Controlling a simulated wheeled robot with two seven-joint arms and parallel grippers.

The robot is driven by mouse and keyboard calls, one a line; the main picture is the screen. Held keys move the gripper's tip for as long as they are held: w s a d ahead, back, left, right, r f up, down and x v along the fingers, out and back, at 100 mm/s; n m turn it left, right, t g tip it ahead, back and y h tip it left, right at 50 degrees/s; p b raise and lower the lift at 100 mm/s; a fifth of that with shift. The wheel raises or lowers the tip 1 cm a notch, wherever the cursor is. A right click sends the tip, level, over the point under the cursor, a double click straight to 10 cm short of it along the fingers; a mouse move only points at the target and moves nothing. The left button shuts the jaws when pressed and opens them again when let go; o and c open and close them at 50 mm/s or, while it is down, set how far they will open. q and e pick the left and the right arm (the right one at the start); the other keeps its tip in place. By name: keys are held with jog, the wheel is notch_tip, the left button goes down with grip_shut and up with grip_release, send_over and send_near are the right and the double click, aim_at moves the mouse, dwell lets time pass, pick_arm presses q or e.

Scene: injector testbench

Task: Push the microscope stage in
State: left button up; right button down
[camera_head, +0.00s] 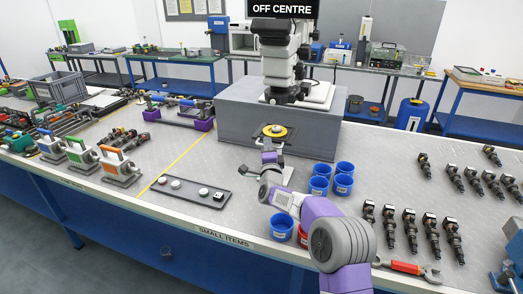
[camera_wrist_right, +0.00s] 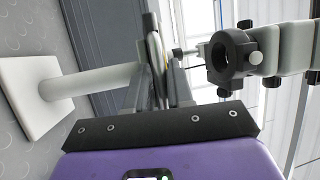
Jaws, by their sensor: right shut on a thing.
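The microscope (camera_head: 285,55) stands on a grey block at the back centre; a sign above it reads OFF CENTRE. The microscope stage (camera_head: 275,131), a round plate with a yellow ring, sits low in front of that block. My right gripper (camera_head: 270,150) reaches it from the front and is shut on its near edge. In the right wrist view, the gripper (camera_wrist_right: 165,75) has its fingers together on the stage's thin edge, which they partly hide. A white post on a square foot (camera_wrist_right: 75,85) stands beside it. The microscope's dark ring (camera_wrist_right: 232,57) shows at the right. My left gripper is not in view.
Blue cups (camera_head: 343,180) stand close to the right of my right arm, with a red cup by it. A dark tray of small parts (camera_head: 185,190) lies to the left.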

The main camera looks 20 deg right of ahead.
jog(key=c, duration=1.2)
grip_release()
jog(key=shift+r, duration=0.35)
jog(key=shift+o, duration=0.2)
jog(key=shift+f, duration=0.15)
jog(key=shift+s, duration=0.15)
jog(key=v, duration=0.7)
jog(key=shift+s, duration=0.2)
jog(key=shift+a+f, duration=0.1)
jog(key=shift+a, duration=0.05)
